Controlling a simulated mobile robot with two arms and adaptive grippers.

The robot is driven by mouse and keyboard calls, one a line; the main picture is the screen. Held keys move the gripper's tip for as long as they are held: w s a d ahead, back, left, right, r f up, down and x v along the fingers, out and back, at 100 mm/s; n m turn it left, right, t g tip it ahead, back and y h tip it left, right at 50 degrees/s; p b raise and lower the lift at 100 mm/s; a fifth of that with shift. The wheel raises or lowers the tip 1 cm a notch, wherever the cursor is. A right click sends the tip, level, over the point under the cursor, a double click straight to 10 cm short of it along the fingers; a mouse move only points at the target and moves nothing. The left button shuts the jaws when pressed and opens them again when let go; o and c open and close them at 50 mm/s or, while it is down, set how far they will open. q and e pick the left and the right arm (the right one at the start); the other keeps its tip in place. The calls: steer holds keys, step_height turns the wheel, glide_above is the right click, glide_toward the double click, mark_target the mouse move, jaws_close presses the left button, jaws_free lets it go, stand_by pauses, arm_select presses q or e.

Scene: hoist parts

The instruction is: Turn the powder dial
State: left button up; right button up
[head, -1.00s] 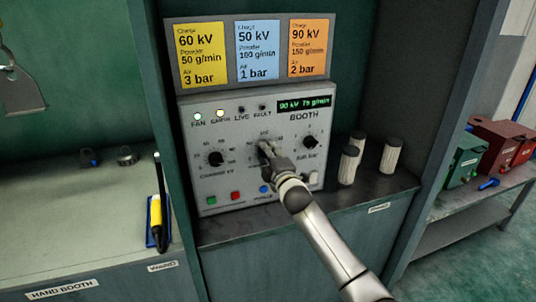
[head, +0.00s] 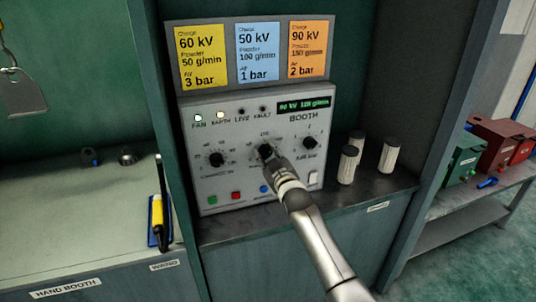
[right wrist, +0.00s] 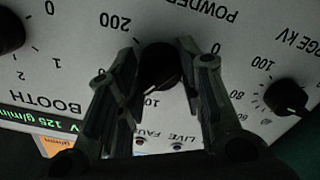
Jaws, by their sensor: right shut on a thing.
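The powder dial (right wrist: 158,68) is a black round knob, the middle one of three on the grey booth control panel (head: 230,112). My right gripper (head: 267,156) is shut on this dial, with one finger on each side of it in the right wrist view. In the head view the gripper covers most of the dial. The green readout (head: 304,104) starts with 90 kV; its end reads 125 g/min in the right wrist view (right wrist: 45,123). My left gripper is not in view.
The charge dial (head: 216,159) is to the left and the air dial (head: 310,143) to the right. Yellow, blue and orange setting cards (head: 258,51) stand above the panel. Pale cylinders (head: 389,155) stand on the shelf at right. A yellow-black wand (head: 158,215) is at left.

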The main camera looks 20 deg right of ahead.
steer(key=m, duration=0.5)
steer(key=shift+f+p, duration=0.1)
steer(key=shift+p, duration=0.3)
stand_by(0.4)
steer(key=o, duration=1.1)
steer(key=shift+c, duration=0.2)
steer(key=shift+s, duration=0.1)
steer(key=s, duration=1.1)
steer(key=shift+s+d, duration=0.2)
steer(key=shift+s, duration=0.2)
